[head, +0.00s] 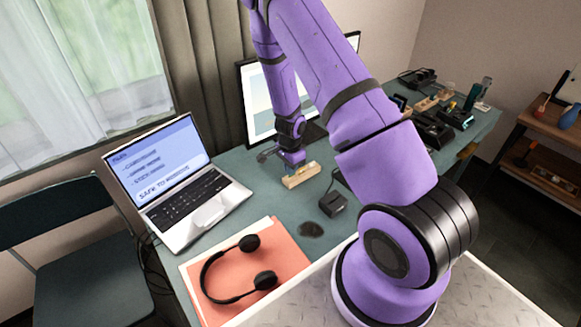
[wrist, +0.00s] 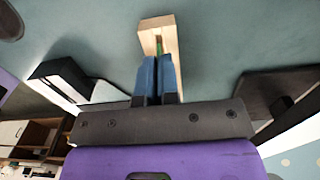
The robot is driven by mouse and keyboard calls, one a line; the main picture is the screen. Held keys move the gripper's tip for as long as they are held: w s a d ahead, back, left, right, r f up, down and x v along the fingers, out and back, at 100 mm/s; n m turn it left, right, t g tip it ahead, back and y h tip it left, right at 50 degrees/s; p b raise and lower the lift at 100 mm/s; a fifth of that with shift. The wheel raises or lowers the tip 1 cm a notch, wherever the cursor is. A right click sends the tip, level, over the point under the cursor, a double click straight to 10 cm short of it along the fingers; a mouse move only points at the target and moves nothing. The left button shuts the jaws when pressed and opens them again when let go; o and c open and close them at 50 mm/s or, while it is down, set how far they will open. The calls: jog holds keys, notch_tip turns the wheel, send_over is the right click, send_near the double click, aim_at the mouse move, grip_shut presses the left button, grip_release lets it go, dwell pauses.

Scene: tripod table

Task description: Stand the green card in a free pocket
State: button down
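The light wooden card holder (head: 302,177) stands on the desk below my gripper (head: 294,166) in the head view. The holder (wrist: 169,28) also shows in the wrist view, at the top centre. A thin green edge, the green card (wrist: 159,46), shows between the blue fingertips of my gripper (wrist: 158,62), at the holder's slot. The fingers are nearly together, shut on the card. Most of the card is hidden by the fingers and the holder. I cannot tell how deep it sits in the slot.
An open laptop (head: 178,185) stands to the left, with headphones (head: 238,268) on an orange folder (head: 285,252) in front. A small black box (head: 333,204) lies right of the holder. A monitor (head: 262,105) stands behind. Desk surface between laptop and holder is clear.

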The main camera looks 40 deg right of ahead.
jog(key=shift+f, duration=1.1)
jog(key=c, duration=1.3)
grip_release()
jog(key=shift+r, duration=0.1)
notch_tip(320, 180, up, 10)
jog(key=shift+r, duration=0.25)
